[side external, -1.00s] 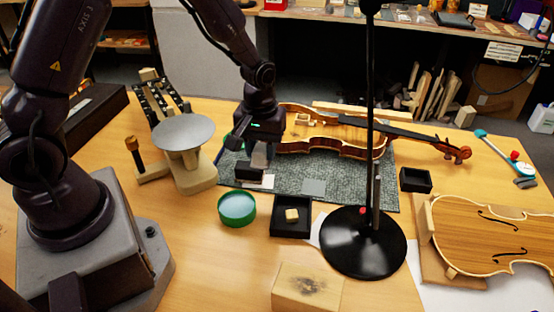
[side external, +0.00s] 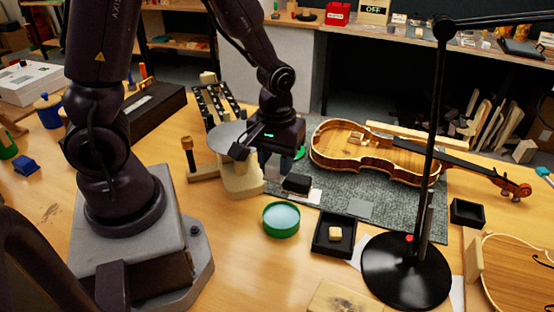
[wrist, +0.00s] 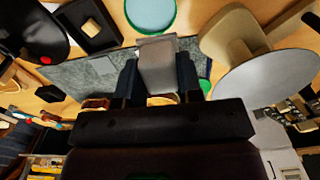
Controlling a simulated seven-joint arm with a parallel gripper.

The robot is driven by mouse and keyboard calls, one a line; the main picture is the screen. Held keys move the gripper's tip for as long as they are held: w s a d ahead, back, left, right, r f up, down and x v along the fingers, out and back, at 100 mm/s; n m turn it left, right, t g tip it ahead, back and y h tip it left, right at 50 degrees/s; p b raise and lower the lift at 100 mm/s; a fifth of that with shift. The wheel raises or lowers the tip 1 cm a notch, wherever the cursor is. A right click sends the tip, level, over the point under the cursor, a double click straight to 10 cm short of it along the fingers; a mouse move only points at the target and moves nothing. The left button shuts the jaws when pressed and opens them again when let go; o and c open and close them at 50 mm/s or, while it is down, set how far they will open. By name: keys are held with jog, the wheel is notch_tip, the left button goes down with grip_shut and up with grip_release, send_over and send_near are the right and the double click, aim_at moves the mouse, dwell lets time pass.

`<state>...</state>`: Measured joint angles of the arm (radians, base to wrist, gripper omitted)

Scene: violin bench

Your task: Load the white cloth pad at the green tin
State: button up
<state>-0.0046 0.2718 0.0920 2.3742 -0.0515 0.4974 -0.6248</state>
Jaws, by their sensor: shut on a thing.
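The green tin (side external: 281,219) stands on the wooden table in front of the grey mat, open at the top, with a pale blue surface inside. It also shows at the top of the wrist view (wrist: 150,12). My gripper (side external: 276,168) is behind the tin, above the left end of the mat and apart from the tin. In the wrist view my gripper (wrist: 157,85) is shut on a pale grey-white piece, which I take to be the white cloth pad (wrist: 157,62). Its far end points toward the tin. The fingers hide part of the pad.
A grey disc on a wooden stand (side external: 240,175) is close left of my gripper. A black tray (side external: 320,246) with a pale cube, a lamp base (side external: 405,280) and a violin (side external: 365,152) are to the right.

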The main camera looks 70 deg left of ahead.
aim_at(282, 181)
jog(key=f, duration=0.1)
jog(key=d+f, duration=0.1)
jog(key=f, duration=0.2)
jog(key=shift+w+d+f, duration=0.2)
jog(key=shift+w+f, duration=0.1)
jog(key=shift+w, duration=0.05)
jog(key=shift+f, duration=2.85)
jog(key=shift+f, duration=0.55)
jog(key=shift+r, duration=3.55)
